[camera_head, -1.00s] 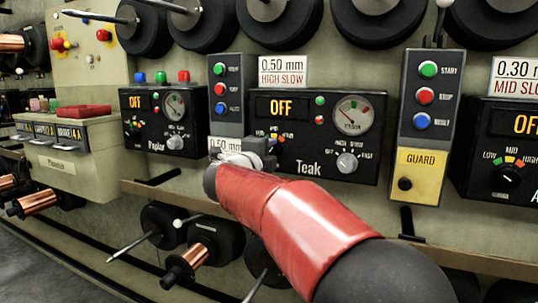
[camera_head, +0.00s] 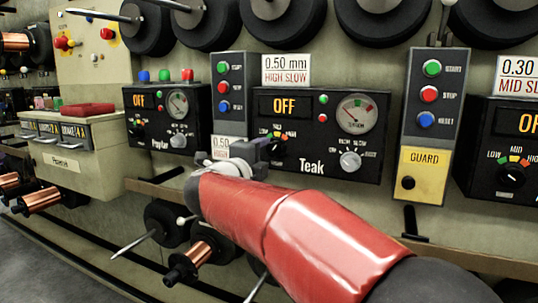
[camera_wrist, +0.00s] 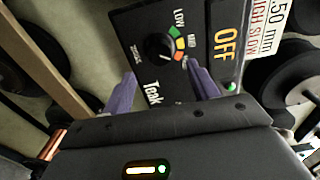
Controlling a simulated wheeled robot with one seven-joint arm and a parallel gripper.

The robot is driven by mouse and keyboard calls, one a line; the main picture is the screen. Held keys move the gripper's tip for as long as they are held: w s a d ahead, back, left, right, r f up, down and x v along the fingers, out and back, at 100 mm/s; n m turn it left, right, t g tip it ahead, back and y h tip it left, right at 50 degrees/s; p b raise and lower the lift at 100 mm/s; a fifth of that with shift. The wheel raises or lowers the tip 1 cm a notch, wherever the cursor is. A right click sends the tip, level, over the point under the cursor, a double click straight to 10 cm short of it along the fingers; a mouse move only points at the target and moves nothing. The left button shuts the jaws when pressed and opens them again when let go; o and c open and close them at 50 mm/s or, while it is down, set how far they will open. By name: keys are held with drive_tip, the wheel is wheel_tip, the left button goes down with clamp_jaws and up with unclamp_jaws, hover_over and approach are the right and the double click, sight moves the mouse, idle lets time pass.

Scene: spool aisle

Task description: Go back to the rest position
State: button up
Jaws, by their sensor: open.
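My red arm reaches from the lower right in the head view. My gripper (camera_wrist: 163,92) shows in the wrist view as two purple fingers, spread apart with nothing between them. It is in front of the Teak panel (camera_head: 370,108), a black box whose display reads OFF. The panel also fills the wrist view (camera_wrist: 196,18), turned on its side. Its LOW-MID-HIGH knob (camera_wrist: 158,46) shows beyond the fingers. I cannot tell how far the fingertips are from the panel. In the head view the arm's end hides the panel's lower left corner.
The Poplar panel (camera_head: 156,118) is to the left, its display reading OFF. A grey START/STOP/RESET box (camera_head: 433,98) with a yellow GUARD plate (camera_head: 424,176) is to the right. Black spools (camera_head: 380,22) hang above. Copper spools (camera_head: 200,255) and rods stick out below the ledge (camera_head: 160,192).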

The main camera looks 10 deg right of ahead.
drive_tip(key=shift+v, duration=0.9)
wheel_tip(320, 180, up, 5)
drive_tip(key=s+a+n+t+y+p, duration=0.2)
drive_tip(key=s+n+t+y, duration=0.15)
drive_tip(key=n+y, duration=0.45)
drive_tip(key=s+a+f+n+g+y+p, duration=0.1)
drive_tip(key=s+a+f+n+y+p, duration=0.15)
drive_tip(key=s+n+y, duration=0.45)
drive_tip(key=s+d+f+n+g+h+p, duration=0.1)
drive_tip(key=s+d+f+n+g, duration=0.2)
drive_tip(key=s+f, duration=0.3)
drive_tip(key=s+d+f+n+g+h+p, duration=0.1)
drive_tip(key=s+d+f+n+g+h, duration=0.1)
drive_tip(key=s+f, duration=0.5)
drive_tip(key=s+d+f+n+g+h, duration=0.1)
drive_tip(key=s+d+f+n+g, duration=0.3)
drive_tip(key=s+f+n+g, duration=0.1)
drive_tip(key=s+f+g, duration=0.1)
drive_tip(key=s, duration=0.1)
drive_tip(key=shift+s+f+p, duration=0.3)
drive_tip(key=shift+s+p, duration=0.1)
